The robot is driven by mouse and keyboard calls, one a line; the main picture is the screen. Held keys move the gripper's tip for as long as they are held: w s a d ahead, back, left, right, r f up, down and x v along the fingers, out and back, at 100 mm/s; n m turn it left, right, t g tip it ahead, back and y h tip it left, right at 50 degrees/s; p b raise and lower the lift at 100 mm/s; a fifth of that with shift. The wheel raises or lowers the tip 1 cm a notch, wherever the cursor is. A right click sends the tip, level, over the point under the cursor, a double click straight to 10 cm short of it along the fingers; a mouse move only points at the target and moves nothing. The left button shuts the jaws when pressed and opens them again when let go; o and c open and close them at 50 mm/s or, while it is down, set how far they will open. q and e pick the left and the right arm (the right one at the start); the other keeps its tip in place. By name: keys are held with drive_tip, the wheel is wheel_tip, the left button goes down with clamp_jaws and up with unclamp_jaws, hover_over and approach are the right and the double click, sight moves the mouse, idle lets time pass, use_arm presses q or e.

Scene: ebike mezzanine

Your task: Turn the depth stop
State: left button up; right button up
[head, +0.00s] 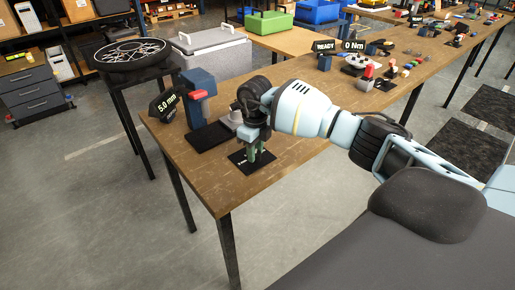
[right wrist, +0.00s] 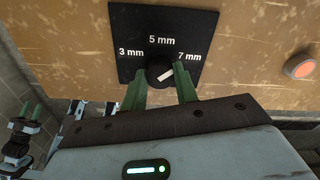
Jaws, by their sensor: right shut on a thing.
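The depth stop is a small round dark knob (right wrist: 160,70) with a white pointer line, on a black plate (right wrist: 125,60) marked 3 mm, 5 mm and 7 mm. The pointer slants up and right, towards the 7 mm mark. My right gripper (head: 255,156) points down at the plate on the bench. Its green fingers stand on either side of the knob in the right wrist view, shut on it. In the head view the gripper hides the knob. A part with green fingers, apparently my left gripper (right wrist: 32,112), shows small at the left edge of the right wrist view.
A black display (head: 167,104) reading 5.0 mm stands by a blue device with a red part (head: 199,94) on the wooden bench (head: 195,165). A red button (right wrist: 301,68) is right of the plate. A wheel (head: 132,54) lies on a stand behind.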

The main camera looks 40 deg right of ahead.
use_arm(q)
drive_tip(key=shift+w+a+r+p, duration=0.1)
drive_tip(key=shift+w+r+p, duration=0.25)
drive_tip(key=shift+w+r, duration=0.2)
use_arm(e)
drive_tip(key=shift+m, duration=1.1)
use_arm(q)
drive_tip(key=shift+r, duration=0.1)
use_arm(e)
drive_tip(key=o, duration=1)
drive_tip(key=shift+c, duration=0.2)
drive_tip(key=shift+r, duration=3.9)
use_arm(q)
drive_tip(key=shift+s, duration=0.1)
